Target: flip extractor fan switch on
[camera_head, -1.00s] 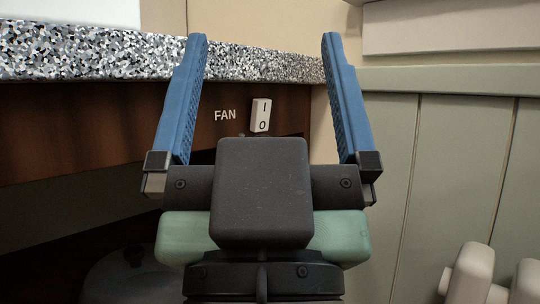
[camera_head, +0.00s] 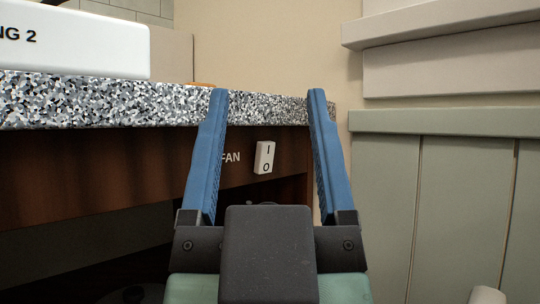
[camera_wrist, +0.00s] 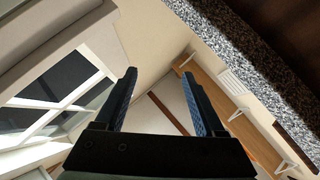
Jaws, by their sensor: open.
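The fan switch (camera_head: 264,157) is a small white rocker marked I and O. It sits on the dark wooden panel (camera_head: 110,165) under the speckled counter, beside the word FAN, which the left finger partly covers. My gripper (camera_head: 267,95) is open and empty, its two blue fingers pointing up and away in the head view. The switch shows between the fingers, beyond my gripper; I see no contact. In the wrist view my gripper (camera_wrist: 160,78) also shows open, and the switch is not in that view.
The speckled counter edge (camera_head: 100,100) runs above the panel, with a white box (camera_head: 75,45) on top at left. Green wall panelling (camera_head: 440,200) and a pale ledge (camera_head: 440,65) stand at right. Dark open space lies under the panel. The wrist view shows a window (camera_wrist: 65,80).

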